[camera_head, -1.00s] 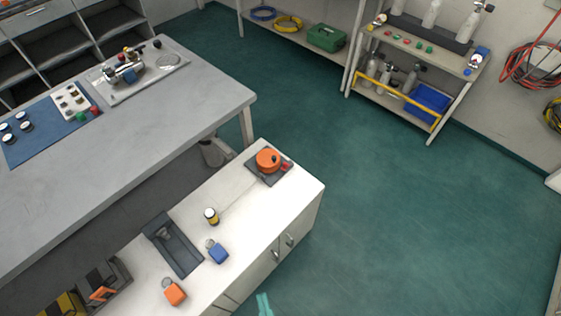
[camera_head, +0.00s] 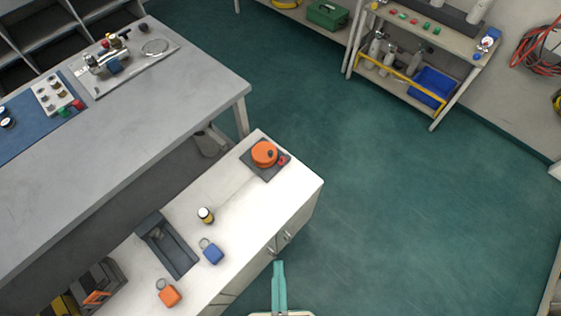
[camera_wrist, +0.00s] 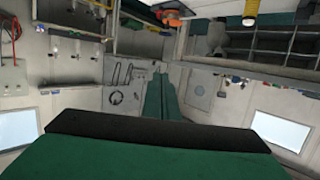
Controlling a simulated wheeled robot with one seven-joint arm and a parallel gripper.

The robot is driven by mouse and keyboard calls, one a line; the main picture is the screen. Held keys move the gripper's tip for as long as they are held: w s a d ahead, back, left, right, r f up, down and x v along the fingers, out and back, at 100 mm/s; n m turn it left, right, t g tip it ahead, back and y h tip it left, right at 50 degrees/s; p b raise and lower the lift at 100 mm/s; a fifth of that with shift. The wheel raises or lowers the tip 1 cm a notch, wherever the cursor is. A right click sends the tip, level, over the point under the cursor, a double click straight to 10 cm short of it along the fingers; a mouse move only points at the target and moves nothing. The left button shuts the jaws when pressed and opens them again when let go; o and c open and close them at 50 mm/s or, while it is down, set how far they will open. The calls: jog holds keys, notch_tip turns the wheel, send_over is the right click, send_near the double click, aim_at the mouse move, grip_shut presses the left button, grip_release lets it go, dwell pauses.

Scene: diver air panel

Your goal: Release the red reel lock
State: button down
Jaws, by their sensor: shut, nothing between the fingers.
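The orange reel (camera_head: 264,154) sits on a dark square base plate (camera_head: 254,171) at the far right end of the white cabinet top. The small red lock (camera_head: 283,160) is at the right side of the reel, on the same plate. My gripper (camera_head: 278,265) is at the bottom of the head view, in front of the cabinet's right side and apart from the reel. Its teal fingers are shut together and hold nothing. In the wrist view the fingers (camera_wrist: 160,78) point away, and the orange reel (camera_wrist: 168,11) shows at the top edge; the red lock is not clear there.
The white cabinet top (camera_head: 222,181) also holds a yellow-and-black bottle (camera_head: 206,215), a dark tray (camera_head: 172,250), a blue tag (camera_head: 212,254) and an orange tag (camera_head: 170,295). A grey workbench (camera_head: 120,125) stands at the left. The green floor (camera_head: 400,200) right of the cabinet is clear.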

jog(key=w+a+f+m+g+h, duration=0.25)
jog(key=a+f+m, duration=0.25)
jog(key=f+m, duration=0.25)
jog(key=w+a+f+m+g+h, duration=0.1)
jog(key=w+a+f+m+h, duration=0.35)
jog(key=f+m, duration=0.35)
jog(key=w+a+f+m, duration=0.1)
jog(key=w, duration=0.2)
jog(key=w+a+f+m, duration=0.1)
jog(key=w+m, duration=0.1)
jog(key=w, duration=0.2)
jog(key=w+a+f+m+h, duration=0.1)
jog(key=w+a+m, duration=0.1)
jog(key=w, duration=0.1)
jog(key=shift+w+f+g, duration=0.25)
jog(key=shift+f, duration=0.1)
jog(key=w+d+m, duration=0.1)
jog(key=w+m, duration=0.1)
jog(key=w, duration=0.2)
jog(key=w+d+m+h, duration=0.1)
jog(key=w+m, duration=0.1)
jog(key=w, duration=0.3)
jog(key=w+d+m+g+h, duration=0.1)
jog(key=w+m, duration=0.1)
jog(key=w, duration=0.3)
jog(key=shift+w+f, duration=0.2)
jog(key=shift+w, duration=0.05)
jog(key=shift+w+d+m, duration=0.15)
jog(key=shift+w+m, duration=0.1)
jog(key=shift+w, duration=0.3)
